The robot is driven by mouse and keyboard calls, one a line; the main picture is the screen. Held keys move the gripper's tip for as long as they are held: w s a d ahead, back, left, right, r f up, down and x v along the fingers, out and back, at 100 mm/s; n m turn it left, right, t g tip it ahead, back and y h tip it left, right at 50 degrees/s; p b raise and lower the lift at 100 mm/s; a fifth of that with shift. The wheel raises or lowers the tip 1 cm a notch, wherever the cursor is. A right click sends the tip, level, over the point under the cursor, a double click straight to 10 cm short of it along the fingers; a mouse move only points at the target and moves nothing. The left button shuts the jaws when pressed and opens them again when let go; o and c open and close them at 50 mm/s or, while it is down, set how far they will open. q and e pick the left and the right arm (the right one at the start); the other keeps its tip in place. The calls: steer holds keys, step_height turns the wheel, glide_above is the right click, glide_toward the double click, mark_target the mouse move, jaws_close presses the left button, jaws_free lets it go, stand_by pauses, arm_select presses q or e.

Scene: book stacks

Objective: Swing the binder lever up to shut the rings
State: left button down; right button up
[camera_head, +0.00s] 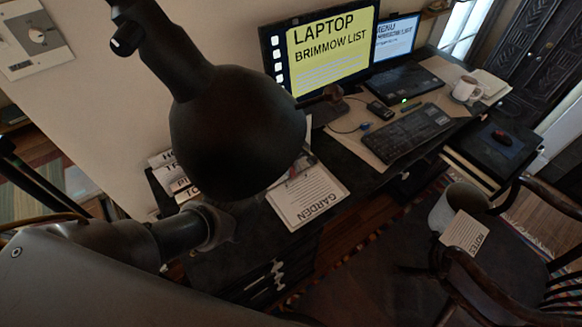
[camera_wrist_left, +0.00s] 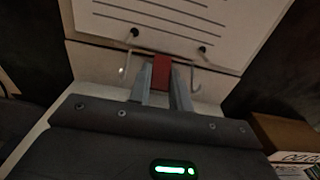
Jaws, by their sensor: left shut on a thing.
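The binder shows in the left wrist view as a white ruled page (camera_wrist_left: 165,18) with two rings (camera_wrist_left: 124,60) through its lower edge. The red lever (camera_wrist_left: 161,70) stands between the rings. My left gripper (camera_wrist_left: 162,78) is shut on it, with a grey finger on each side. In the head view a white sheet marked GARDEN (camera_head: 308,199) lies on the dark desk. My left arm comes in from the lower left. A large dark round lamp head hides the area around the gripper there. My right gripper is in neither view.
The dark lamp head (camera_head: 235,130) hangs over the desk's left part. Books (camera_head: 172,172) stand behind it. A monitor (camera_head: 325,48), keyboard (camera_head: 408,133) and mug (camera_head: 465,90) are farther right.

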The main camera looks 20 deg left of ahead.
mark_target(292, 169)
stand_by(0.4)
arm_select(q)
steer(key=c, duration=1.6)
jaws_free()
steer(key=shift+o, duration=0.2)
step_height(292, 169, up, 11)
steer(key=shift+b, duration=0.3)
steer(key=shift+f, duration=0.1)
